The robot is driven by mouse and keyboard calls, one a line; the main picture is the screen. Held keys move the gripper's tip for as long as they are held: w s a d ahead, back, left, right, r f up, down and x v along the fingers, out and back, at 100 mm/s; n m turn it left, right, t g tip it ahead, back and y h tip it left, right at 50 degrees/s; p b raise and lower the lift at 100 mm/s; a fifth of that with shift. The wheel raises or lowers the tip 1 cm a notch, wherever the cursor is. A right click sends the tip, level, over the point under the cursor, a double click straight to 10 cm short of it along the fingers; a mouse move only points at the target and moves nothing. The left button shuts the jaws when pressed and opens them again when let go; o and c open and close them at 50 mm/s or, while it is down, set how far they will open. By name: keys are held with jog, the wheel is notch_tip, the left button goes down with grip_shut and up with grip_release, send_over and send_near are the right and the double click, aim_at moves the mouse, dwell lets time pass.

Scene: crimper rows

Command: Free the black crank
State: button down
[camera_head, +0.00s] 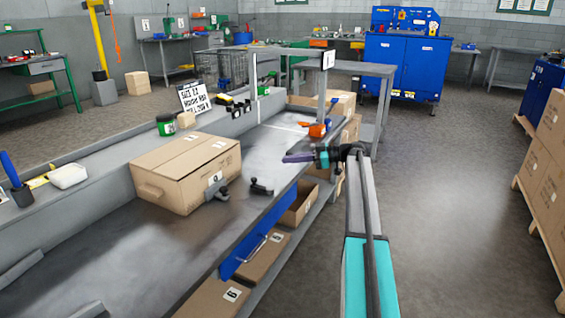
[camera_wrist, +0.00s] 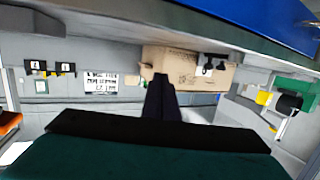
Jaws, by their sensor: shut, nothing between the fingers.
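A small black crank-like part (camera_head: 262,188) lies on the bench near its front edge, right of a cardboard box. A dark grey clamp-like part (camera_head: 216,190) stands against the box's front corner. Two small dark shapes show before the box in the upturned wrist view; I cannot tell which is which. My gripper (camera_head: 298,157) is shut and empty, pointing left above the bench, apart from the black part. In the wrist view its dark fingers (camera_wrist: 160,95) are together and cover part of the box. What holds the black part is too small to tell.
The cardboard box (camera_head: 188,168) stands on the grey bench (camera_head: 95,255). An orange and blue tool (camera_head: 318,128) sits beyond my gripper near a grey post. A sign (camera_head: 194,97) and a green tub (camera_head: 166,125) stand along the back ledge.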

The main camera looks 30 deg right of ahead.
jog(key=shift+w+d+r, duration=0.15)
jog(key=shift+d, duration=0.5)
